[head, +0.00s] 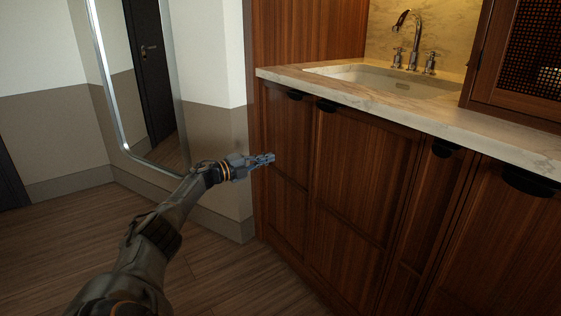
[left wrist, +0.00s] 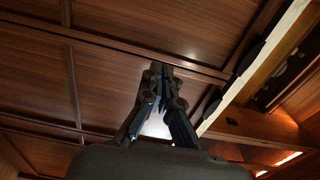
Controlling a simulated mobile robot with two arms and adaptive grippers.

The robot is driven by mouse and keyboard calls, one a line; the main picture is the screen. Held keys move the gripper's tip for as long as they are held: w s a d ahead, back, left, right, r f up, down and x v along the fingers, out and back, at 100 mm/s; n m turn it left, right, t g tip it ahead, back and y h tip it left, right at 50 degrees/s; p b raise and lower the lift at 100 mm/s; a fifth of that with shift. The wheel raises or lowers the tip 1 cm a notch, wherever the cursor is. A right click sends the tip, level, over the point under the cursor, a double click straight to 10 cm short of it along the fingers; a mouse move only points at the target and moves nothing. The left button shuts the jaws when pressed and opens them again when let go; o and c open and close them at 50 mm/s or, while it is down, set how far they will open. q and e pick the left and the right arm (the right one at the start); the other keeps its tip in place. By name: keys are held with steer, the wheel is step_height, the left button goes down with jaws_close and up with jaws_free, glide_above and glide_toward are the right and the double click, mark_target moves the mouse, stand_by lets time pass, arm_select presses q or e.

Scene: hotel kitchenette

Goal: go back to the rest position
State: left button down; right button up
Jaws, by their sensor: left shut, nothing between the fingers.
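My left gripper (head: 264,159) is stretched out in front of the wooden cabinet doors, below the counter's left end. It is shut and empty. In the left wrist view its fingertips (left wrist: 158,72) meet, with wood panels behind them. I cannot tell whether the fingertips touch the cabinet or stay clear of it. My right gripper is in neither view.
The wooden cabinet (head: 358,185) with dark handles (head: 327,105) carries a marble counter (head: 437,122). A sink (head: 385,80) and tap (head: 409,40) are at the back. A tall mirror (head: 158,90) stands against the left wall. The wooden floor (head: 60,245) at left is clear.

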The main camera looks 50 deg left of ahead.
arm_select(q)
steer(key=shift+s+a, duration=0.7)
steer(key=shift+a, duration=0.2)
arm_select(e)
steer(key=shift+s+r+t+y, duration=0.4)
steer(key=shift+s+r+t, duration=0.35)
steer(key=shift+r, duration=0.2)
